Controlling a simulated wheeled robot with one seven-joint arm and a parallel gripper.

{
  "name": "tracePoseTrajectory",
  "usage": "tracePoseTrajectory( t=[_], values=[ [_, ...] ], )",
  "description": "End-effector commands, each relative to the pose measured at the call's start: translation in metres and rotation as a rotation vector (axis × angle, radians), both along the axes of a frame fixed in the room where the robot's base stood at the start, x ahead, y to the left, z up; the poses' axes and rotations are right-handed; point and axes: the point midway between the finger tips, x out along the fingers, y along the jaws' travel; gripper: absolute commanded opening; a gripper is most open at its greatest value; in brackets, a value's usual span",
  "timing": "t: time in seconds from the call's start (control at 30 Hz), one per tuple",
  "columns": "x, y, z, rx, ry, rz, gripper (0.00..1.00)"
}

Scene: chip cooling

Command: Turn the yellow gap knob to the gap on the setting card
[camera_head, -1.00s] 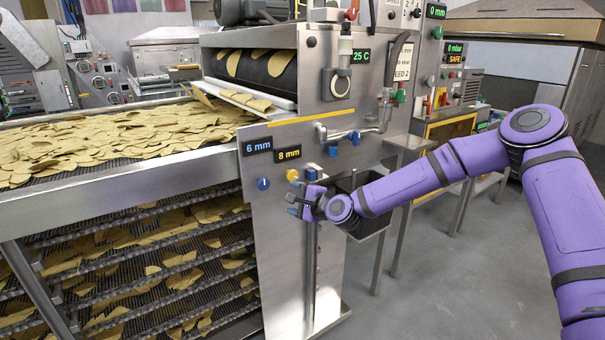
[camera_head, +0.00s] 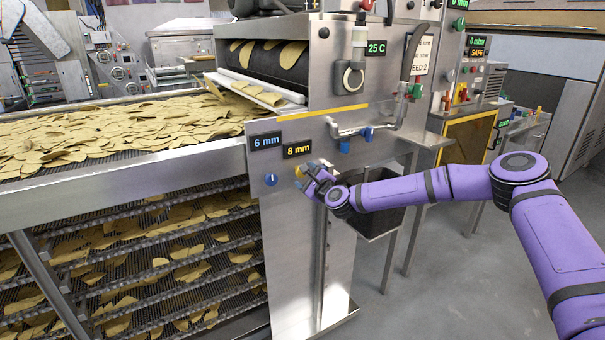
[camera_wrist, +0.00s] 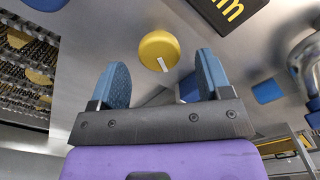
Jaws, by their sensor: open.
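The yellow gap knob (camera_wrist: 158,48) is on the metal front panel, with a white pointer line on its face. In the wrist view it lies just beyond and between the two blue fingertips, and I see no contact. In the head view the yellow knob (camera_head: 300,172) is partly hidden by my gripper (camera_head: 313,180). My gripper (camera_wrist: 161,82) is open and empty in front of the knob. A display reading 8 mm (camera_head: 297,149) in yellow sits above the knob. The setting card (camera_head: 421,54) is at the upper right, partly hidden by a dark handle; its gap line is not fully readable.
A blue knob (camera_head: 271,180) under a 6 mm display (camera_head: 265,142) is left of the yellow knob. Blue valve handles (camera_head: 367,134) on a pipe stick out to the upper right. A chip-covered conveyor (camera_head: 120,140) runs at left. A dark bin (camera_head: 380,218) hangs below my forearm.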

Motion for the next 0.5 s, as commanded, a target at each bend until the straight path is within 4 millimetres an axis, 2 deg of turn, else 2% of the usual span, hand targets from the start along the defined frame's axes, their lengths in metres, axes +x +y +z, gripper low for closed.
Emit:
tracePoseTrajectory(
  t=[0.2,0.5],
  values=[
    [0.021,0.015,0.0,0.0,-0.001,0.001,0.71],
    [0.028,0.019,0.0,-0.001,0.0,0.001,0.71]
  ],
)
